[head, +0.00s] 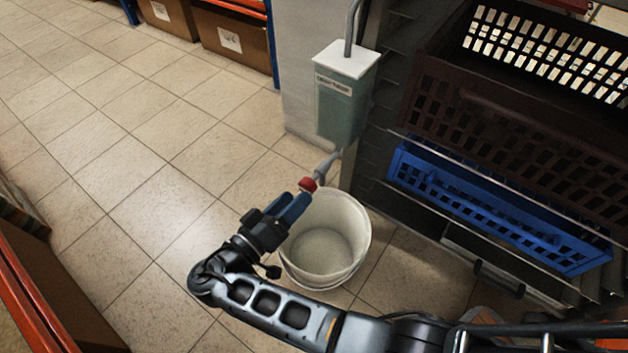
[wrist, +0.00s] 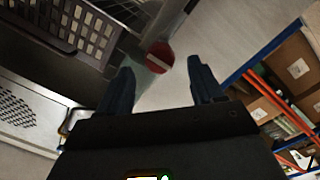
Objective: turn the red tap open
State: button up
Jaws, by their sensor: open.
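The red tap (head: 308,184) sits at the end of a grey spout pipe below a grey-green tank with a white lid (head: 342,95). In the wrist view the tap (wrist: 160,57) is a round red knob with a pale bar across it. My gripper (head: 296,199) is open, with its blue-black fingers pointing at the tap. Whether a finger touches the tap cannot be told.
A white bucket (head: 357,262) stands on the tiled floor beneath the tap and looks empty. A rack with a blue crate (head: 500,207) and a dark brown crate (head: 505,125) stands close on the right. Open floor (head: 130,140) lies to the left.

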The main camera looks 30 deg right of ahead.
aim_at(312, 180)
jog(key=x, duration=0.7)
jog(key=shift+b, duration=0.35)
jog(key=c, duration=1)
jog(key=shift+c, duration=0.2)
